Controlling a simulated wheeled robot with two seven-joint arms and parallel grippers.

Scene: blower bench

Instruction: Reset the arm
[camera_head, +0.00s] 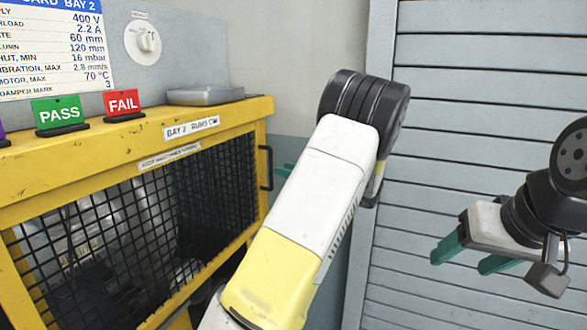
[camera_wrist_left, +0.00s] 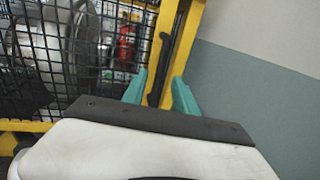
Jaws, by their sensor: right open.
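My left arm (camera_head: 310,200) crosses the middle of the head view, bent at a dark joint near the top. My left gripper shows in the left wrist view (camera_wrist_left: 160,88), its two green fingers apart with nothing held between them. Beyond the fingers are a yellow frame post and the mesh. In the head view that gripper is mostly hidden behind the arm; only a bit of green shows. My right gripper (camera_head: 460,263) is at the right of the head view, its green fingers apart and empty, in front of the grey slatted shutter.
A yellow cage (camera_head: 220,119) with black mesh and a side handle (camera_head: 265,168) stands at the left, machinery inside. On its top are a green PASS sign (camera_head: 59,113), a red FAIL sign (camera_head: 123,103) and a grey box (camera_head: 205,95). The slatted shutter (camera_head: 480,60) fills the right.

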